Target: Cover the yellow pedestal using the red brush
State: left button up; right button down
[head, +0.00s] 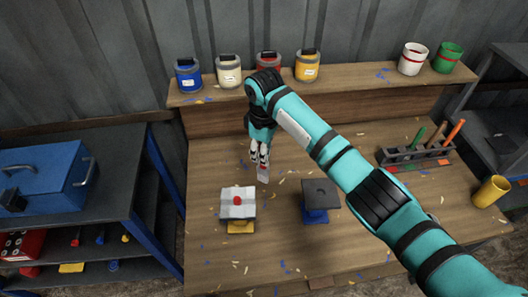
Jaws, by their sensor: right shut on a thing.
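My right gripper (261,158) points down over the table behind the two pedestals. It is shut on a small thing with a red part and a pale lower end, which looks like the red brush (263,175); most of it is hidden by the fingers. The yellow pedestal (240,227) stands at the front left of the table. A pale grey block (231,207) with a red spot on its top sits over it, so only the yellow lower part shows. The held thing is behind and slightly right of this block, apart from it. My left gripper is not in view.
A blue pedestal (315,216) with a dark top stands to the right. A rack (425,158) holds several brushes, near a yellow cup (491,191). Paint cans, including a blue one (188,76), line the back shelf. A blue toolbox (42,180) is left.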

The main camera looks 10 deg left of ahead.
jog(key=m, duration=0.7)
jog(key=shift+m, duration=0.3)
jog(key=m, duration=0.5)
